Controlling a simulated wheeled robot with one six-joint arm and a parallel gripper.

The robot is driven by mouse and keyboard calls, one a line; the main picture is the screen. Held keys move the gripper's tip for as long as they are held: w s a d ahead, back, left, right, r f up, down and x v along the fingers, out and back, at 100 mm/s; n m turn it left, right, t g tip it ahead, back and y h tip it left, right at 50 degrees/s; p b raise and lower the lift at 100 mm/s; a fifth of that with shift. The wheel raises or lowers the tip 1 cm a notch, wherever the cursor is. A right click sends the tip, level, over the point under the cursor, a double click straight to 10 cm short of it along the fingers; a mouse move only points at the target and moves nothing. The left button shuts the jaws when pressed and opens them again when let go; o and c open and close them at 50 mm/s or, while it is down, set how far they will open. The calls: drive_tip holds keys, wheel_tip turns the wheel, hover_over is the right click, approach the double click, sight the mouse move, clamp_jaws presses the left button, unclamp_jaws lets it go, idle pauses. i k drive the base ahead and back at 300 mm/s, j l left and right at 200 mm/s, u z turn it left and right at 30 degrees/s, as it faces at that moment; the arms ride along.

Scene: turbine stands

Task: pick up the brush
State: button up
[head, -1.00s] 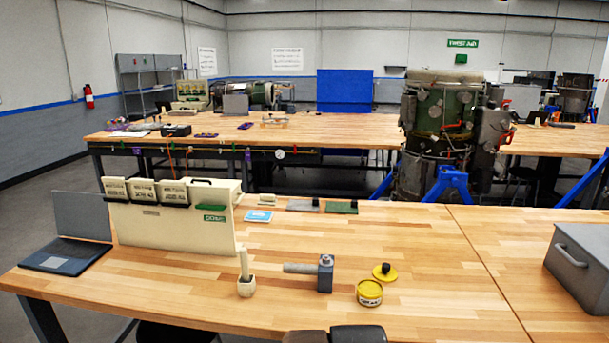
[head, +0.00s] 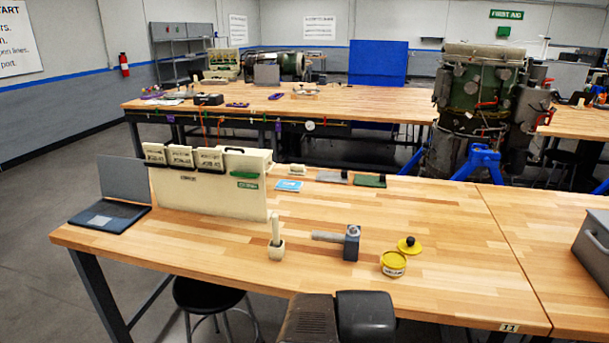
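No brush can be made out for certain. A small cream block-like thing (head: 297,169), possibly a brush, lies at the back of the near table, right of the cream case. A pale upright handle stands in a small white pot (head: 276,252) in front of the case; I cannot tell whether that handle belongs to a brush. Dark parts of my own arm show at the bottom middle of the head view, in front of the table's near edge. My gripper's fingers are not in view.
The near table (head: 430,287) also holds a laptop (head: 109,214), cream case (head: 208,194), grey mallet-like tool (head: 351,242), open yellow tin (head: 393,264) and yellow lid (head: 410,245). A grey box (head: 594,246) sits at right. A black stool (head: 207,294) stands under the near edge.

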sight(275, 218)
drive_tip(key=i+j+z, duration=0.2)
drive_tip(key=i+z, duration=0.25)
drive_tip(key=i+j+z, duration=0.25)
drive_tip(key=z, duration=0.15)
